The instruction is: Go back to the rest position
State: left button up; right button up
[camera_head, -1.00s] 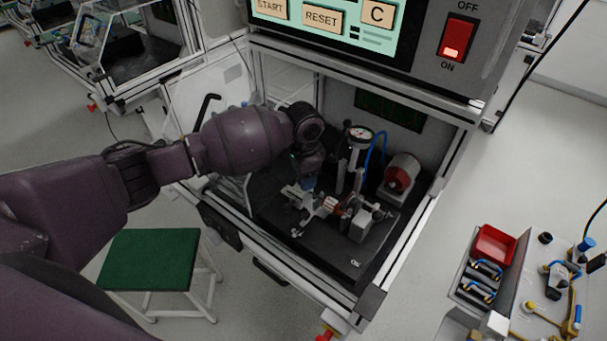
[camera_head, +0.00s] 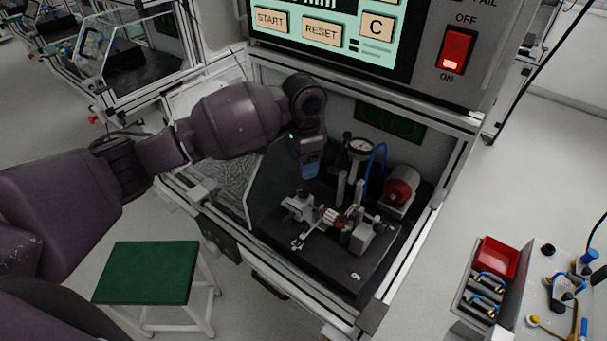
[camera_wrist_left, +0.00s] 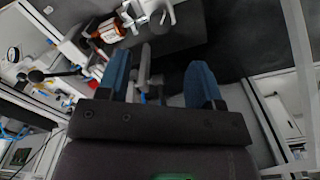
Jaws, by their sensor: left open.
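My left arm (camera_head: 235,120) reaches from the left into the open test cabinet. My left gripper (camera_head: 309,172) points down above the fixture, empty. In the left wrist view its two blue fingers (camera_wrist_left: 160,78) are spread apart with nothing held between them. A copper-coloured stator (camera_head: 331,217) sits in the metal fixture (camera_head: 360,236) on the black base plate (camera_head: 318,262), below and to the right of the gripper. The stator also shows in the left wrist view (camera_wrist_left: 109,31), apart from the fingers. My right gripper is not in view.
The cabinet's frame (camera_head: 425,225) and the control panel (camera_head: 395,52) above bound the opening. A dial gauge (camera_head: 359,147) and a red cylinder (camera_head: 402,188) stand behind the fixture. A green stool (camera_head: 147,272) is outside at lower left. A red bin (camera_head: 497,258) is at right.

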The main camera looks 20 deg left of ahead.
pick_arm(q)
jog(key=shift+r, duration=0.9)
